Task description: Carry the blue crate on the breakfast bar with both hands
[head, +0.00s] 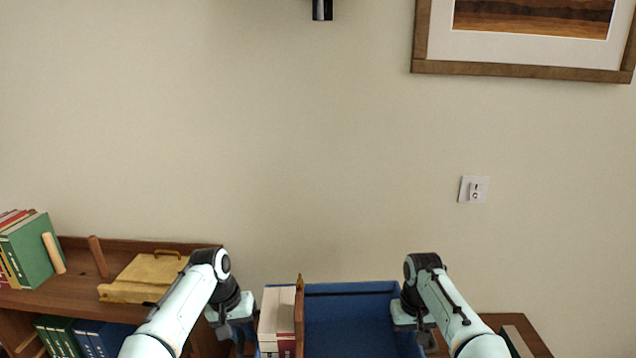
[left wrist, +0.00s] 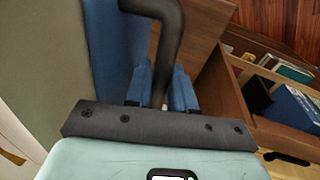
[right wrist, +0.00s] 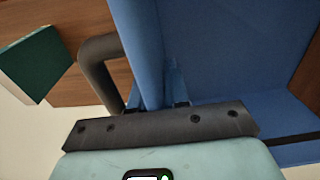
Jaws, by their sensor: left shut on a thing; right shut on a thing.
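The blue crate (head: 350,288) is at the bottom centre of the head view, between my two grippers. It holds a few pale and red books (head: 270,315) at its left, beside an upright wooden divider (head: 299,310). My left gripper (head: 240,325) is shut at the crate's left side; in the left wrist view a dark curved handle (left wrist: 168,35) runs down between its fingers. My right gripper (head: 416,325) is shut at the right side; in the right wrist view a dark handle (right wrist: 98,60) and the blue wall (right wrist: 138,40) are close to its fingers. The crate's underside is hidden.
A wooden shelf unit (head: 75,245) at the left holds books, binders and a yellow wooden box (head: 145,275). A brown wooden surface (head: 510,320) with a green book (right wrist: 35,62) lies at the right. The wall behind has a switch (head: 473,189) and a framed picture (head: 500,66).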

